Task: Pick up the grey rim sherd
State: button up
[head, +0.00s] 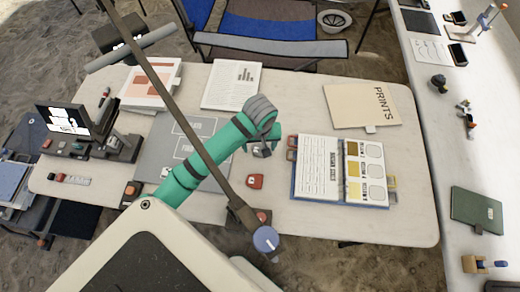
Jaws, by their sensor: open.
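My gripper (262,150), at the end of my teal arm, hangs over the middle of the table (412,215). It looks small and grey here, with its fingers partly hidden by the wrist. I cannot make out the grey rim sherd for sure; it may be hidden by my arm or too small to tell. A red piece with a pale mark (255,181) lies on the table just below my gripper in the picture, apart from it.
A grey printed mat (152,165) lies left of my gripper, partly under my arm. An open binder (318,165) lies to the right, a PRINTS folder (362,104) behind it. A screen device (68,120) stands at the left. The table's right front is clear.

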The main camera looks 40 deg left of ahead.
jog(key=shift+f, duration=0.55)
jog(key=shift+w, duration=0.15)
jog(key=c, duration=1.1)
jog(key=shift+c, duration=0.2)
jog(key=shift+r, duration=0.15)
